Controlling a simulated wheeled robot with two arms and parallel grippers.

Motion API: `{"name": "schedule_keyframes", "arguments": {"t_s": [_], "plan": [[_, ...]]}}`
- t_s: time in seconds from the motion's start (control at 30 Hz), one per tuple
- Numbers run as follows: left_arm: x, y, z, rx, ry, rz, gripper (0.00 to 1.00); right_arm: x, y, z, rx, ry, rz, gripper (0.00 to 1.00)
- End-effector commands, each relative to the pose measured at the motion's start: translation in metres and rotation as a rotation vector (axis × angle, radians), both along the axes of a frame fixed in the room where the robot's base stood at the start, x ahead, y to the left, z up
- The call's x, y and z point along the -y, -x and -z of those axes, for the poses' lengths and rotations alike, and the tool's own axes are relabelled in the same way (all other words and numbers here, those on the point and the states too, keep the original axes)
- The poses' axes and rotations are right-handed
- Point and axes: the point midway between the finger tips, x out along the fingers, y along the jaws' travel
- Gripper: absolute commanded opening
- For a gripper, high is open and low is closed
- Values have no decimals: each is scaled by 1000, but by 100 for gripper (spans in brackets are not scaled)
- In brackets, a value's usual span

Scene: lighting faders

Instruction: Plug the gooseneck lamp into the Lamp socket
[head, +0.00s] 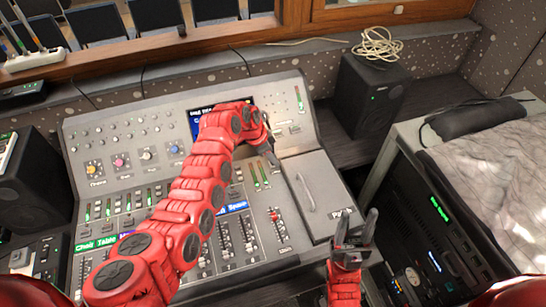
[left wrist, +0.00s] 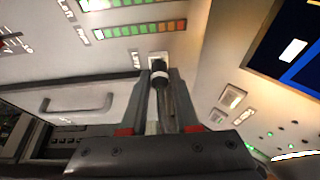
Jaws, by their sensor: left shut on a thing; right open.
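My left gripper (head: 268,152) reaches across the mixing console (head: 110,195) to its upper right part. In the left wrist view my left gripper (left wrist: 165,95) is shut on a dark cylindrical plug end with a pale ring, part of the gooseneck lamp (left wrist: 158,80). The plug's tip overlaps a pale-framed socket (left wrist: 158,56) on the console panel. I cannot tell whether it is inside or just in front. My right gripper (head: 355,228) is open and empty near the console's right front corner.
A grey lid with a handle (head: 308,190) lies at the console's right. A rack unit (head: 430,235) stands at the right. Fader caps fill the console's front.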

Motion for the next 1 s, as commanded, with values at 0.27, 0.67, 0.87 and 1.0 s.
{"name": "schedule_keyframes", "arguments": {"t_s": [0.27, 0.67, 0.87, 1.0], "plan": [[0, 4, 5, -12, -2, 2, 56, 0, 0, 1, 0, 0, 0, 50], [-1, 2, 2, -6, -1, 1, 64, 0, 0, 1, 0, 0, 0, 50], [-6, 2, -13, 1, 1, 1, 64, 0, 0, 8, 0, 0, 0, 50], [-15, 5, -33, 1, 1, 0, 64, 0, 0, 18, 0, 0, 0, 50]]}}
